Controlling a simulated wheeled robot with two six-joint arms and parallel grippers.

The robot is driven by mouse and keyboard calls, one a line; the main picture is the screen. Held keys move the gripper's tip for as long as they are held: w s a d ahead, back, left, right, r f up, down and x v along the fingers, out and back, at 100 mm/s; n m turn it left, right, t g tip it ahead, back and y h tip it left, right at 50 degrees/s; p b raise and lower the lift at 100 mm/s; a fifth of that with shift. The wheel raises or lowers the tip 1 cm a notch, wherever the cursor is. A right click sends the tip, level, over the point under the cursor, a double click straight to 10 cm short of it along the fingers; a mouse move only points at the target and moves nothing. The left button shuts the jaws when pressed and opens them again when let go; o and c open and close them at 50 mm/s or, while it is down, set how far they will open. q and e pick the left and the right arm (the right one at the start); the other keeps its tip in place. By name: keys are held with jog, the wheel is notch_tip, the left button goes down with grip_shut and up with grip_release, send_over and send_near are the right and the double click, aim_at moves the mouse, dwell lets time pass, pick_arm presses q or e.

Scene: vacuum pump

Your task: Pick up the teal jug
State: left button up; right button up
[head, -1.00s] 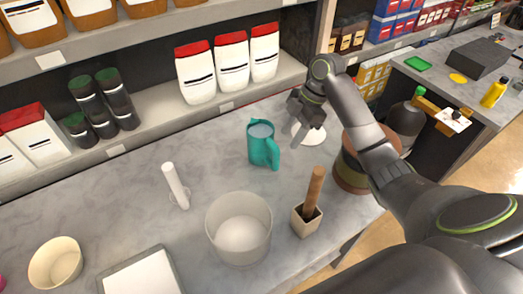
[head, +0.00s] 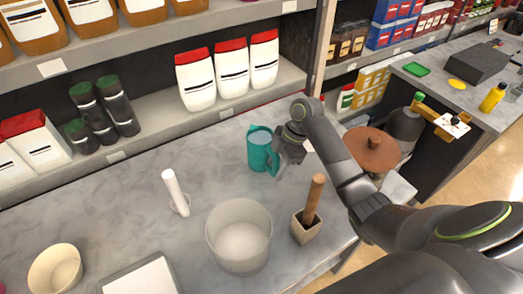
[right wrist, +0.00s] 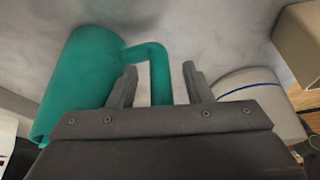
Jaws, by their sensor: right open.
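The teal jug (head: 260,150) stands upright on the grey marbled counter, behind the white tub. My right gripper (head: 278,163) is at the jug's right side, next to its handle, and hides part of it. In the right wrist view the jug (right wrist: 82,80) fills the upper left. Its handle (right wrist: 158,75) reaches into the space between the two open fingers of my right gripper (right wrist: 158,82). The fingers stand on either side of the handle, with no clear contact visible. My left gripper is not in view.
A white tub (head: 238,235) and a square holder (head: 306,228) with a wooden handle stand in front of the jug. A brown round lid (head: 371,150) is at right.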

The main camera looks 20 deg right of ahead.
grip_shut()
jog(key=shift+w+r, duration=0.1)
jog(key=shift+r, duration=0.05)
dwell(0.4)
jog(key=shift+r, duration=0.4)
notch_tip(320, 180, up, 3)
jog(key=shift+f+b, duration=0.1)
jog(key=shift+b, duration=0.45)
notch_tip(320, 180, up, 4)
jog(key=shift+r+p, duration=0.15)
jog(key=shift+p, duration=0.85)
jog(key=shift+r+p, duration=1)
